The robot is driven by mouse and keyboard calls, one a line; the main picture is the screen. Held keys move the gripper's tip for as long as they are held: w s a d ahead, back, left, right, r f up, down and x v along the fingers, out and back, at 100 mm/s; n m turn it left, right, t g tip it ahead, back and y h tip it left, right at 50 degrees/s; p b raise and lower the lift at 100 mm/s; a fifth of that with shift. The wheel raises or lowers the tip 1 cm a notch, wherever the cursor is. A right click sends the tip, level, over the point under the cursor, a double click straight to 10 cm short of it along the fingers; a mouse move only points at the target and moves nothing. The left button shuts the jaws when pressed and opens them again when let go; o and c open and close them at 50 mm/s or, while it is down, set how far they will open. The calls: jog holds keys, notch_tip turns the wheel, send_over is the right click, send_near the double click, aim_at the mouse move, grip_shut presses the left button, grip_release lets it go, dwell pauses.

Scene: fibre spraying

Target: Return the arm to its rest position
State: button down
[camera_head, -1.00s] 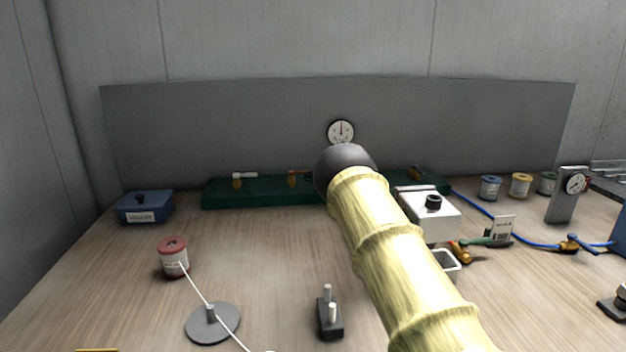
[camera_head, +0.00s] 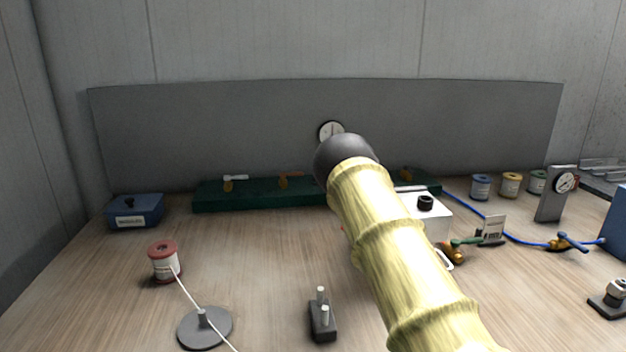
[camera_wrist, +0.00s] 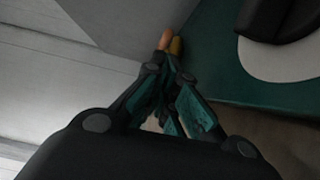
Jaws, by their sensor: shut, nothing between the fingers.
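My arm, in a pale yellow ribbed sleeve with a dark rounded end, reaches up from the lower right in the head view. My gripper is hidden there. In the wrist view my gripper (camera_wrist: 168,75) shows with its dark and teal fingers drawn together, shut and empty. Just beyond the fingertips is an orange and brass valve piece (camera_wrist: 172,44) by a green surface (camera_wrist: 235,75). I cannot tell whether the fingers touch it.
A green valve rail (camera_head: 255,198) runs along the back panel. A white box (camera_head: 432,221) stands right of my arm. Wood at left centre is bare.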

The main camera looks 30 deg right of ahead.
jog(key=shift+v, duration=0.85)
jog(key=shift+f, duration=0.1)
jog(key=shift+w+a, duration=0.1)
jog(key=shift+a, duration=0.05)
